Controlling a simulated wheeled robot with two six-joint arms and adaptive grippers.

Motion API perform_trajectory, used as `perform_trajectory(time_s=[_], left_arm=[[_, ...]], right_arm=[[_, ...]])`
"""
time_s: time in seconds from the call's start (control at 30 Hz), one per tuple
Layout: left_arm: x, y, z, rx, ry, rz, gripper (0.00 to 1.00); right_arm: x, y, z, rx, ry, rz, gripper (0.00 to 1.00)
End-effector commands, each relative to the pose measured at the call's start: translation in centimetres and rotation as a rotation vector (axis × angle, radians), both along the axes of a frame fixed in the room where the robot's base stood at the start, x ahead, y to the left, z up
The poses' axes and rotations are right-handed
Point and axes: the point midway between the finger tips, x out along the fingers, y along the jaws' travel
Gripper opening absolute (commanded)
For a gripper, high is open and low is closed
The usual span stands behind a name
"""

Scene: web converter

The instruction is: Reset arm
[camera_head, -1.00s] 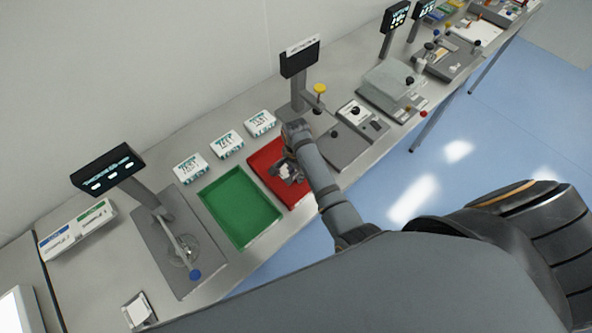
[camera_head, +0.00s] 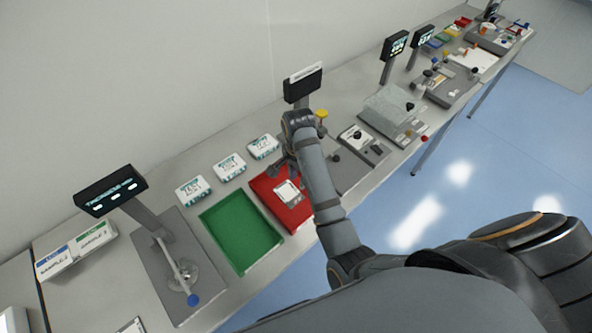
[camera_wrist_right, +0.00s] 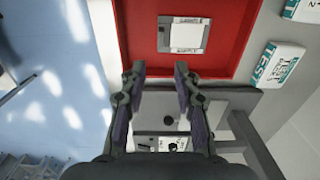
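My right gripper (camera_wrist_right: 160,70) is open and empty in the right wrist view, its two fingers spread apart above the near edge of the red tray (camera_wrist_right: 222,60). In the head view my right arm reaches up over the bench, and its wrist covers most of the gripper (camera_head: 281,160). A small grey-and-white square item (camera_head: 287,193) lies in the red tray, apart from the fingers; it also shows in the right wrist view (camera_wrist_right: 184,35). My left gripper is in neither view.
A green tray (camera_head: 243,262) sits left of the red one. Several white test boxes (camera_head: 229,167) line the back. A device with a blue-knobbed lever (camera_head: 193,299) stands left. More devices, including a clear-covered one (camera_head: 388,104), stand right along the bench.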

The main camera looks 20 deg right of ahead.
Motion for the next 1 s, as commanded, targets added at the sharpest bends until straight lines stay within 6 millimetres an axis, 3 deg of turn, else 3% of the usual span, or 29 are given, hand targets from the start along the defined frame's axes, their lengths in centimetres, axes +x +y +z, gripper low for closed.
perform_trajectory(time_s=[0.23, 0.33, 0.47, 0.6, 1.0], left_arm=[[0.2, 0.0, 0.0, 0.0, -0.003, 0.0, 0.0], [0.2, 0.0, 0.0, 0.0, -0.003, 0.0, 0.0], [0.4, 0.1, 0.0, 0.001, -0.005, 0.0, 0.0], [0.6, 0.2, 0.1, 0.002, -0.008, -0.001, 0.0], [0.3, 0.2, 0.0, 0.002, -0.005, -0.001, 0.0]], right_arm=[[-0.1, 0.0, -0.1, 0.0, 0.0, 0.003, 0.31], [-1.3, -1.1, -1.0, -0.011, -0.015, 0.068, 0.31], [-4.8, -3.9, -2.5, -0.054, -0.072, 0.309, 0.31], [-8.4, -6.0, -2.8, -0.117, -0.129, 0.591, 0.31], [-15.3, -7.4, 0.0, -0.264, -0.213, 1.231, 0.31]])
